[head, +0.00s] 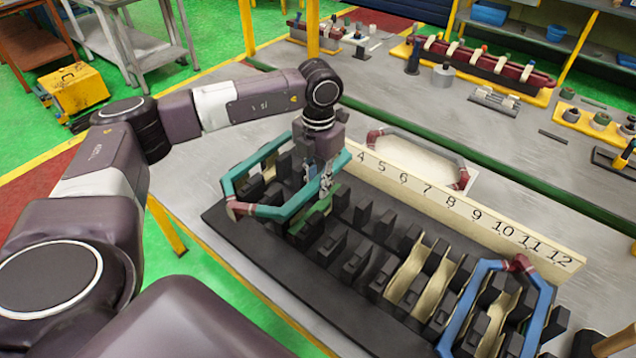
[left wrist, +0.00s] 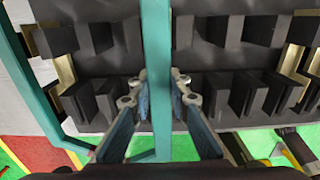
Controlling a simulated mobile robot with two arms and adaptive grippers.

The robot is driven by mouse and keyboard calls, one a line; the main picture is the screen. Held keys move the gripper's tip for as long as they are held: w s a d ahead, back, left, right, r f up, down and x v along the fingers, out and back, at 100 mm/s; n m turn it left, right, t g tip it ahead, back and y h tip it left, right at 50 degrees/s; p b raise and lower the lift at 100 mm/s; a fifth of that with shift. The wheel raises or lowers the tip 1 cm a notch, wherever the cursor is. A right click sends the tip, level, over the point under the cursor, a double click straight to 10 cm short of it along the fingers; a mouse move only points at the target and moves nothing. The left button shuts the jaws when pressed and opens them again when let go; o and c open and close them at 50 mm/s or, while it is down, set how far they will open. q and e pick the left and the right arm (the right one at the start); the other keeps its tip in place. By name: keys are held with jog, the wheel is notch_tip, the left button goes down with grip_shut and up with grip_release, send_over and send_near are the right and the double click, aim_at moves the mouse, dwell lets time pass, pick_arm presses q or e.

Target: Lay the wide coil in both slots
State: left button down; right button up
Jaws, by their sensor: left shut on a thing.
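The wide coil is the teal six-sided loop (head: 270,212) with reddish-brown taped ends, at the left end of the black slotted stator block (head: 228,226). My left gripper (head: 325,188) is shut on one long side of this coil. In the left wrist view that teal side (left wrist: 157,60) runs between the two fingers (left wrist: 158,98), and the other long side (left wrist: 35,90) shows at the left. The coil appears to lie above the black teeth; its exact height over the slots is unclear. The gripper hides part of the held side. My right gripper is not visible.
A blue coil (head: 538,318) sits at the block's right end. A grey coil (head: 415,143) lies on the table behind the numbered strip (head: 465,208). Beige liners (head: 408,272) line some slots. A green strip (head: 312,216) shows below the left gripper.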

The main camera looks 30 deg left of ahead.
aim_at(318, 208)
pick_arm(q)
jog(key=shift+f, duration=0.15)
jog(key=shift+f+b, duration=0.4)
jog(key=shift+f+b, duration=0.95)
jog(key=shift+f, duration=0.25)
jog(key=shift+f+b, duration=0.9)
jog(key=shift+f, duration=0.3)
jog(key=shift+s+d+f+b, duration=0.1)
jog(key=shift+s+f+b, duration=0.1)
jog(key=shift+f+b, duration=0.15)
jog(key=shift+s+f, duration=0.15)
jog(key=shift+f, duration=0.05)
jog(key=c, duration=1.9)
grip_release()
jog(key=shift+o, duration=0.8)
jog(key=shift+w+f, duration=0.1)
jog(key=shift+w, duration=0.3)
jog(key=shift+s, duration=0.1)
